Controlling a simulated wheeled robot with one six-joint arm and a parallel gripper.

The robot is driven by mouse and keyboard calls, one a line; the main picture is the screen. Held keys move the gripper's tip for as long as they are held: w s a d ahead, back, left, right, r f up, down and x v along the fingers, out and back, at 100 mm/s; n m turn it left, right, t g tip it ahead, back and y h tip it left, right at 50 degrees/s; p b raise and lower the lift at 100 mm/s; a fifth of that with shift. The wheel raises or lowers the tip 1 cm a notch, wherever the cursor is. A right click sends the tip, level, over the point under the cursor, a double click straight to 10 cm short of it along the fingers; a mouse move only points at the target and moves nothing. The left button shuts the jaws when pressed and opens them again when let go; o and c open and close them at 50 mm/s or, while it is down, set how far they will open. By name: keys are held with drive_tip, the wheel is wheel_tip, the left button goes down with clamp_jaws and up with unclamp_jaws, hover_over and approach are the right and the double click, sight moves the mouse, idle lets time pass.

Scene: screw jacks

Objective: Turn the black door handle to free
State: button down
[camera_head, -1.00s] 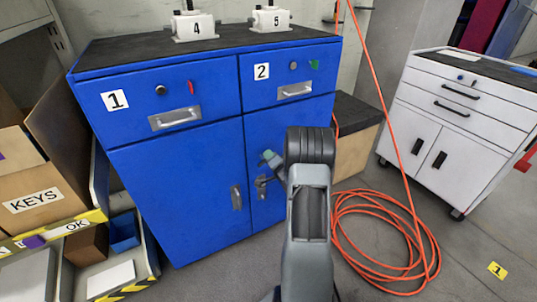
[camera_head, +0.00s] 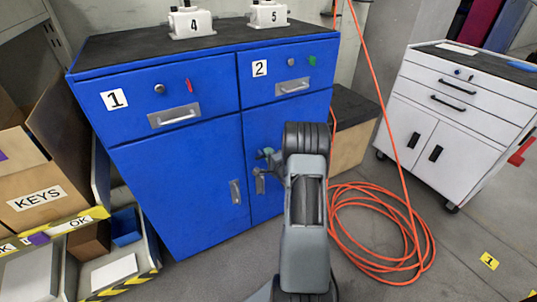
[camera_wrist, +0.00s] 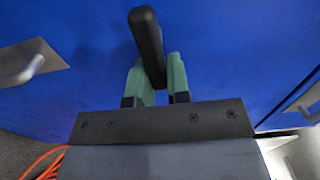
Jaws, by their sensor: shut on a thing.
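The black door handle (camera_wrist: 147,38) shows in the wrist view as a dark bar in front of the blue cabinet face, slightly tilted. My gripper (camera_wrist: 159,82) has its green fingers on either side of the bar's near end and is shut on it. In the head view my gripper (camera_head: 267,155) is at the right-hand door of the blue cabinet (camera_head: 180,195).
A silver door handle (camera_head: 235,192) is left of my gripper. An orange hose (camera_head: 345,235) lies coiled on the floor to the right. A white cabinet (camera_head: 455,125) stands at the far right. Cardboard boxes (camera_head: 40,165) and bins stand at the left.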

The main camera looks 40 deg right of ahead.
idle(0.3)
drive_tip(key=c, duration=1.1)
unclamp_jaws()
drive_tip(key=s, duration=0.4)
drive_tip(key=s+a+p, duration=0.1)
drive_tip(key=s, duration=0.4)
drive_tip(key=s+a+p, duration=0.1)
drive_tip(key=s, duration=0.3)
drive_tip(key=shift+s, duration=0.35)
